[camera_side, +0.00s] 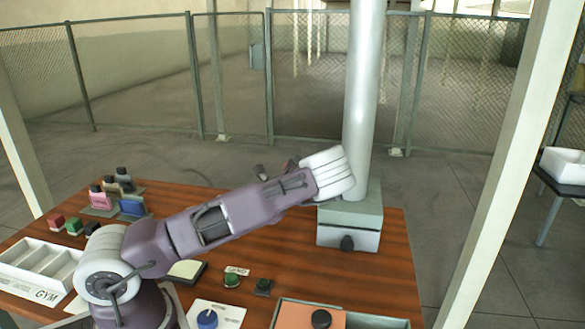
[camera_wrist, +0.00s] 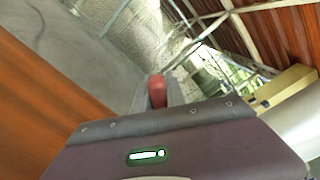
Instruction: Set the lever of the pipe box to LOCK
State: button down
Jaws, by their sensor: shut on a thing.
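The pipe box (camera_side: 349,215) is grey-green with a pale front and stands at the table's back edge, under a tall grey pipe (camera_side: 362,100). No LOCK marking can be read.
The wooden table (camera_side: 385,290) holds a white divided tray (camera_side: 40,262) marked GYM, several coloured blocks at left, green knobs (camera_side: 232,280), a blue knob (camera_side: 207,319) and an orange panel (camera_side: 290,318) in front. A mesh fence (camera_side: 310,90) stands behind.

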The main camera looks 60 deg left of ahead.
jog(key=shift+r, duration=0.1)
dwell(0.3)
jog(key=c, duration=1.4)
grip_release()
jog(key=shift+o, duration=0.2)
jog(key=v, duration=0.7)
jog(key=shift+d, duration=0.1)
